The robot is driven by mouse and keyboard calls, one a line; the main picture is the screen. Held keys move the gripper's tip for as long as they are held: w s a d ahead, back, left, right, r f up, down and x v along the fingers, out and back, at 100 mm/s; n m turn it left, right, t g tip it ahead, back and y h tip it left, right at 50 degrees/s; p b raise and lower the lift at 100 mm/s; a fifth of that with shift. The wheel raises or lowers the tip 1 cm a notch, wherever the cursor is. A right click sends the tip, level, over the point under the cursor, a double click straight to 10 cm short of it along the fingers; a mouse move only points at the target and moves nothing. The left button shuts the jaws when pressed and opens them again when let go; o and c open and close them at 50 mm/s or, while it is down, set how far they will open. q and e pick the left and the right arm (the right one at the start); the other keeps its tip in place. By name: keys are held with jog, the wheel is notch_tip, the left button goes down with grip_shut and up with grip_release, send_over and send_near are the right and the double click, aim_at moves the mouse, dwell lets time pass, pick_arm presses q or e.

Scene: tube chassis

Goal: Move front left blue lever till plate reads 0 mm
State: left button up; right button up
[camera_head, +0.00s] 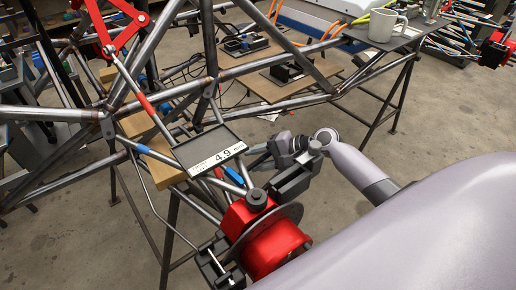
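The plate (213,147) is a dark-framed display on the tube frame, left of centre, and its white strip reads 4.9 mm. A short blue lever (234,176) shows just below the plate's lower right end, above a red clamp. My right gripper (262,166) reaches in from the right, close beside the blue lever on its right. Its fingertips are small and partly hidden, so I cannot tell whether they touch the lever or are open. Another blue piece (143,149) sits on a tube further left. My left gripper is not in view.
A red clamp with a dark disc (271,238) stands just below the lever, near my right gripper. Steel tubes (170,85) and wooden blocks (158,170) crowd the left. A side table (405,38) holds a mug (383,25). Grey floor (85,235) is open at lower left.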

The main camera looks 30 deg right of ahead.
pick_arm(q)
jog(key=p, duration=0.1)
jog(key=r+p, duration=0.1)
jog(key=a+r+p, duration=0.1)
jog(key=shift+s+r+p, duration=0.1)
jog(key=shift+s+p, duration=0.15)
jog(key=shift+p, duration=0.15)
pick_arm(e)
notch_tip(320, 180, up, 20)
